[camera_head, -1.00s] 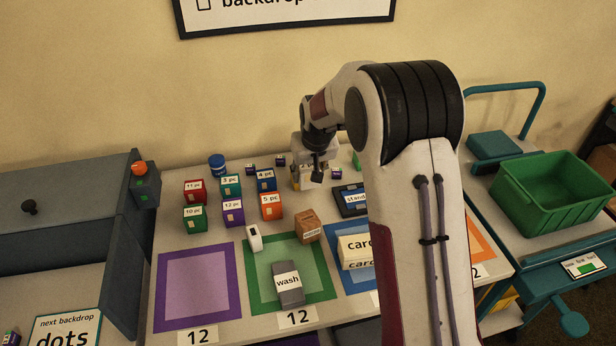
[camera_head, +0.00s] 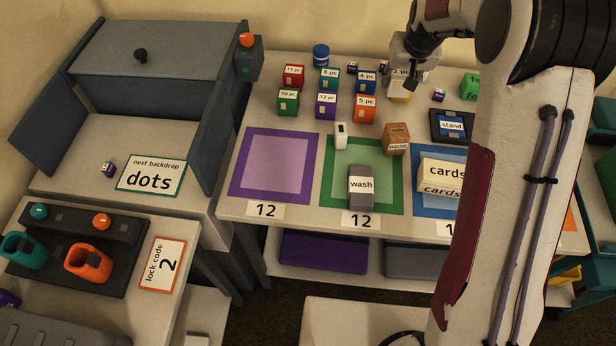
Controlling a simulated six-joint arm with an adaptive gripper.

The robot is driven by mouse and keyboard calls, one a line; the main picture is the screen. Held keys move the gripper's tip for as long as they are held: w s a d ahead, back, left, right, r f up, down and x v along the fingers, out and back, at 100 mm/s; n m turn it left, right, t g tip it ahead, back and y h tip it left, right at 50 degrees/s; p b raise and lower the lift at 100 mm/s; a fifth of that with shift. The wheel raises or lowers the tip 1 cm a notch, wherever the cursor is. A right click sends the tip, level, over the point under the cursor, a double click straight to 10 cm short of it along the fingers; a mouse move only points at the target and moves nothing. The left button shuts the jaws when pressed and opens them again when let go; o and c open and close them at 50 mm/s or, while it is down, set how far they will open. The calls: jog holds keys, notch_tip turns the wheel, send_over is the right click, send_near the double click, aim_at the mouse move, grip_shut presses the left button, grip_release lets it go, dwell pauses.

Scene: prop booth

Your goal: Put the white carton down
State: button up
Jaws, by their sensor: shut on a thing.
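The white carton (camera_head: 399,91), with a label reading 2 pc, is at the back of the table, just right of the blue 4 pc box (camera_head: 366,85). My gripper (camera_head: 411,82) is at the carton's top right and shut on it. The gripper's dark fingers and wrist cover part of the carton. I cannot tell whether its base touches the table.
Red, teal, green, purple and orange pc boxes stand left of the carton. A small purple block (camera_head: 438,95) and a black stand tray (camera_head: 452,125) lie to the right. Purple (camera_head: 240,165), green and blue framed mats fill the front. My arm hides the right side.

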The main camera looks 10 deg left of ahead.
jog(key=s+a+n, duration=0.1)
jog(key=s+a, duration=0.2)
jog(key=a, duration=0.1)
jog(key=s+a+n+y, duration=0.1)
jog(key=s+a, duration=0.1)
jog(key=a, duration=0.2)
jog(key=s+a+n, duration=0.1)
jog(key=s+a, duration=0.2)
jog(key=a, duration=0.1)
jog(key=shift+s+a+r+n+g, duration=0.1)
jog(key=shift+s+r+n+g, duration=0.2)
jog(key=shift+s+r+n, duration=0.1)
jog(key=s+a+n+g+y, duration=0.1)
jog(key=s+a+n+g, duration=0.1)
jog(key=s+a+n, duration=0.2)
jog(key=s+a+f+n+g+y, duration=0.1)
jog(key=s+a+n, duration=0.3)
jog(key=s+n, duration=0.5)
jog(key=shift+s+a+f+g+y, duration=0.25)
jog(key=shift+s+g+y, duration=0.25)
jog(key=shift+s, duration=0.55)
jog(key=shift+f, duration=0.1)
jog(key=shift+f, duration=3.1)
jog(key=shift+f, duration=0.1)
